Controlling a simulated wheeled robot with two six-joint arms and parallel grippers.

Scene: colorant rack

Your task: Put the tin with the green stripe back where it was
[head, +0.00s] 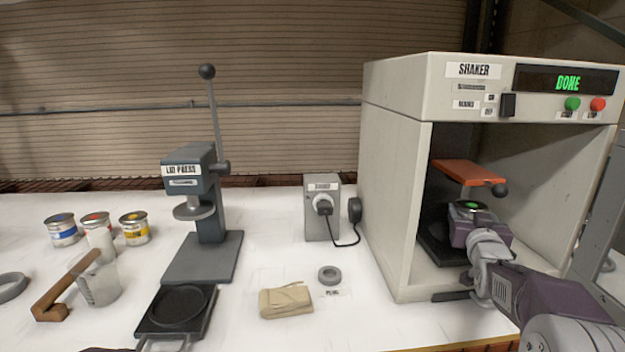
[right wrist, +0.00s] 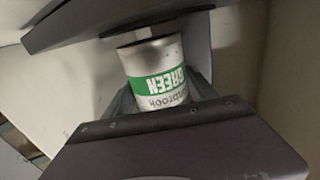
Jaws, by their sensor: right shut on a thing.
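The tin with the green stripe (right wrist: 155,75) reads GREEN and appears upside down in the right wrist view. In the head view its top with a green spot (head: 471,205) shows inside the shaker (head: 395,190). My right gripper (head: 480,228) reaches into the shaker's open front and is shut on this tin. The tin stands over the dark base inside, below the orange clamp plate (head: 468,172); a gap shows between plate and tin. The tin's lower part is hidden by my gripper in the head view. My left gripper is not in view.
The shaker's display (head: 567,82) reads DONE. Blue (head: 62,232), red (head: 95,222) and yellow (head: 134,230) tins stand at the left.

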